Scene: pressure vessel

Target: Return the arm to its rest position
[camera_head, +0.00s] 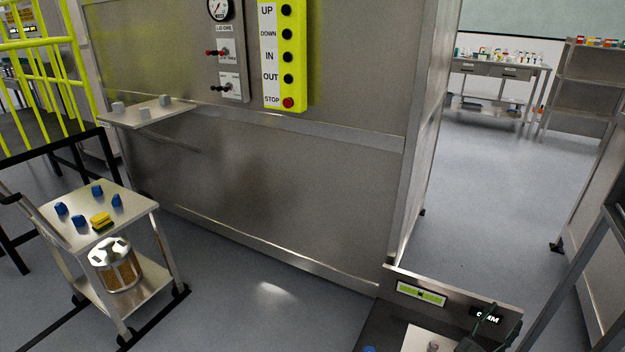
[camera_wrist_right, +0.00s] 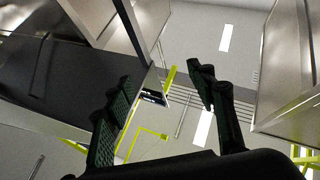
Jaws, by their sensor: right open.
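My right gripper (camera_wrist_right: 163,82) is open in the right wrist view, its two dark fingers wide apart with nothing between them. In the head view part of my right gripper (camera_head: 490,322) shows at the lower right edge, in front of a dark bench unit (camera_head: 385,325) with a green display. It is small and partly cut off there, and I cannot tell whether it touches the unit. My left gripper is not in view.
A large steel vessel housing (camera_head: 290,190) with a yellow button panel (camera_head: 283,55) stands in the middle. A steel trolley (camera_head: 140,215) holding blue pieces and a metal canister (camera_head: 117,265) stands at left. Open floor (camera_head: 470,200) lies at right, before a far bench (camera_head: 500,70).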

